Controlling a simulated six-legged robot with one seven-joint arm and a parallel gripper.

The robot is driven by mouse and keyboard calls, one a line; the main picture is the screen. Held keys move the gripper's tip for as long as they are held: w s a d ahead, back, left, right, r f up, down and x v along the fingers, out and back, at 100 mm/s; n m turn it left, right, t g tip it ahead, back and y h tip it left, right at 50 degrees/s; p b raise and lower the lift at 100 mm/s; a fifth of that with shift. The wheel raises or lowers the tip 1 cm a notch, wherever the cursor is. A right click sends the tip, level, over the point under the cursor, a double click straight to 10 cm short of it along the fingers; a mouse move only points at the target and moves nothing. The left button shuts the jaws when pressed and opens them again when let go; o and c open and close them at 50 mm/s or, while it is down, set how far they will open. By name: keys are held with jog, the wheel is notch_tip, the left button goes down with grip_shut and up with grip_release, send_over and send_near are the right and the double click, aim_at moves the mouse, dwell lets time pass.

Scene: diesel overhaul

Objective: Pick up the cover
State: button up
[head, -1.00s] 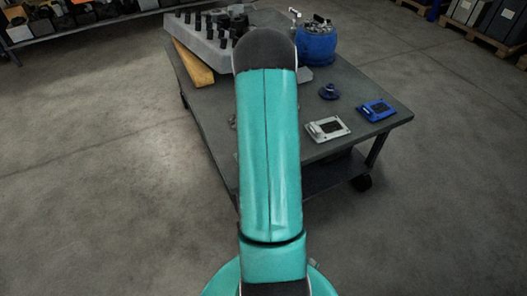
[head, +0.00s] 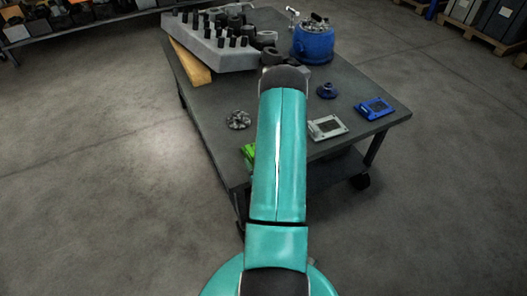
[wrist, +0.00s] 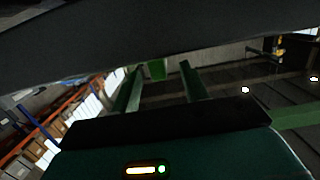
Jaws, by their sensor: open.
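Either may be the cover; I cannot tell which. My gripper (wrist: 160,80) shows in the wrist view with its two green fingers apart and nothing held between them. In the head view my teal arm hides the gripper, so its distance from the parts is unclear. Neither plate-like part can be made out in the wrist view.
A bright green object (head: 248,155) shows beside my arm. Floor at left is clear.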

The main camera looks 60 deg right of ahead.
aim_at(250, 150)
jog(key=shift+x, duration=2.75)
jog(key=shift+d+r, duration=0.1)
jog(key=shift+r, duration=0.15)
grip_shut()
